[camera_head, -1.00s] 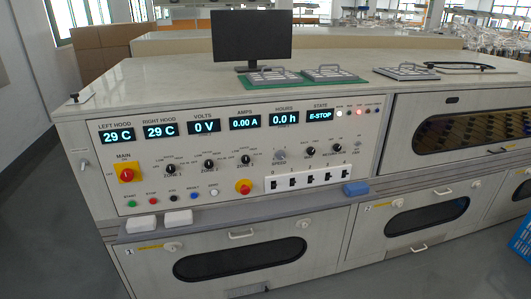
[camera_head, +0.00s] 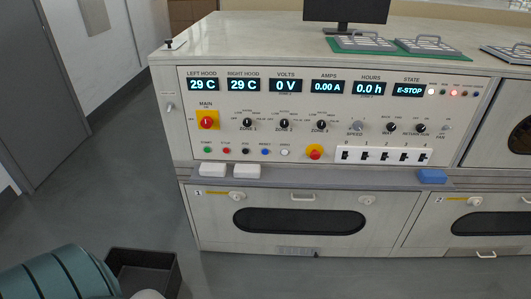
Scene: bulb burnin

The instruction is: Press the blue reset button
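The blue reset button (camera_head: 265,152) is a small round button in the lower row of the control panel (camera_head: 340,100). It sits between a black button (camera_head: 245,151) and a white button (camera_head: 284,152). A green start button (camera_head: 207,150) and a red stop button (camera_head: 226,151) are further left in the row. A red emergency-stop knob (camera_head: 314,152) on a yellow base is to the right. The state display (camera_head: 408,90) reads E-STOP. Nothing covers the blue button. Neither of my grippers is in view.
A ledge (camera_head: 330,177) below the panel holds two white blocks and a blue block (camera_head: 432,176). A black open crate (camera_head: 145,262) and a teal ribbed object (camera_head: 60,275) are at the lower left. Grey floor (camera_head: 120,190) lies clear left of the cabinet.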

